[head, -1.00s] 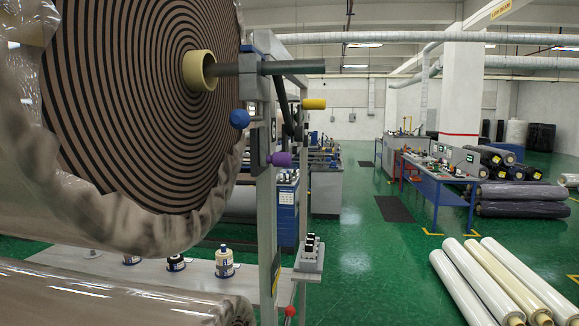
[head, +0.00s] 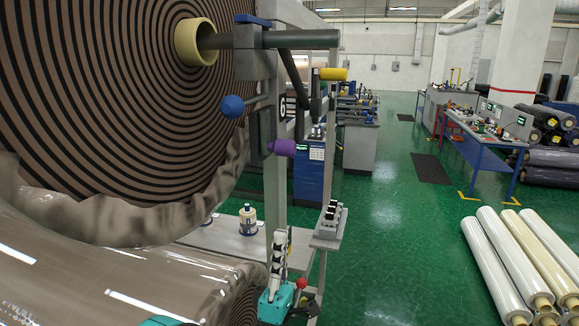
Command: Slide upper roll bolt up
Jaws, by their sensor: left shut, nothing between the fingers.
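The upper wrapped roll (head: 110,100), striped brown and black at its end, fills the left of the head view. Its pale core (head: 195,42) sits on a dark shaft (head: 290,39) carried by a grey bracket on an upright post. A blue ball knob (head: 232,106) on a rod and a purple knob (head: 283,148) sit on this post; I cannot tell for sure which belongs to the bolt. My teal left gripper (head: 281,240) points upward in front of the post, below the purple knob, shut and empty, apart from both knobs. My right gripper is not in view.
A lower wrapped roll (head: 110,265) lies beneath. A yellow-ended handle (head: 333,74) sticks out right of the post. A red knob (head: 301,283) is beside my gripper. A bench (head: 225,239) holds a spool. Pale rolls (head: 500,260) lie on the floor at right; green floor between is clear.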

